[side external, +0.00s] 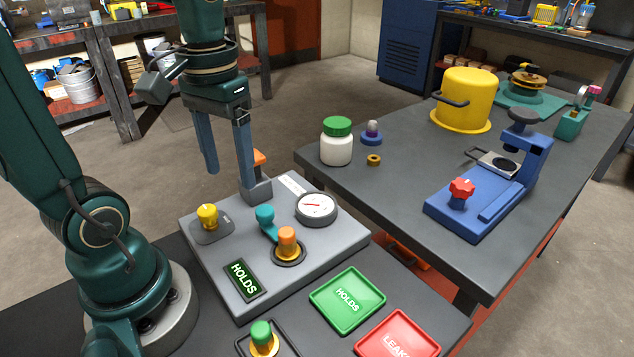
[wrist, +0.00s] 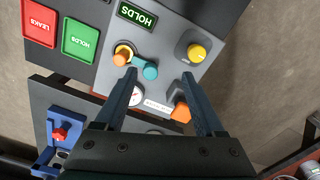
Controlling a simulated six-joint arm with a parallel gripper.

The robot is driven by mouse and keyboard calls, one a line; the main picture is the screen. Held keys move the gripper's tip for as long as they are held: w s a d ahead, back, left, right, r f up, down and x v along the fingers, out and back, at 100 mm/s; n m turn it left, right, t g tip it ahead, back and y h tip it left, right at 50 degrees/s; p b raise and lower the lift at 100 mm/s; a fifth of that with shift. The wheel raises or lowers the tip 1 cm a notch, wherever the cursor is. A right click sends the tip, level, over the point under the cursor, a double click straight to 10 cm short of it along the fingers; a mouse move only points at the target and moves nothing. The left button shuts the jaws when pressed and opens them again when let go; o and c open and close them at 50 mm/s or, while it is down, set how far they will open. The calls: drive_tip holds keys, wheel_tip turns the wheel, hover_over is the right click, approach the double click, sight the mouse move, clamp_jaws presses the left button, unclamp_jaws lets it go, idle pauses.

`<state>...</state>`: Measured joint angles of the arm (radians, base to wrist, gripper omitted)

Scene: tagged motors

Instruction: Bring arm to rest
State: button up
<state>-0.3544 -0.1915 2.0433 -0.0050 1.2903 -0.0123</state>
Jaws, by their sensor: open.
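My gripper (side external: 232,182) hangs above the back edge of the grey test panel (side external: 225,277), with its fingers apart and nothing between them. In the wrist view my gripper (wrist: 159,78) also shows spread fingers over the panel. The panel bears a yellow knob (side external: 207,213), a teal lever (side external: 265,215), an orange-topped part (side external: 287,240) standing in a round socket, and a dial gauge (side external: 316,207). Its lit display (side external: 243,279) reads HOLDS. An orange piece (side external: 260,158) is partly hidden behind one finger; an orange piece also shows by a finger in the wrist view (wrist: 180,110).
A green HOLDS tray (side external: 347,299) and red LEAKS tray (side external: 398,335) look empty. A green-topped part (side external: 262,337) stands at the front. The right-hand bench (side external: 400,180) carries a white jar (side external: 336,147), yellow pot (side external: 466,97) and blue fixture (side external: 485,195). Open floor lies behind my gripper.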

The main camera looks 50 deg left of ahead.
drive_tip(key=s+d+m+t, duration=0.1)
drive_tip(key=d+m+t, duration=0.3)
drive_tip(key=d+t, duration=0.1)
drive_tip(key=shift+s+d+t, duration=0.3)
drive_tip(key=shift+s+d, duration=0.1)
drive_tip(key=shift+d, duration=0.2)
drive_tip(key=shift+c, duration=0.2)
idle(0.8)
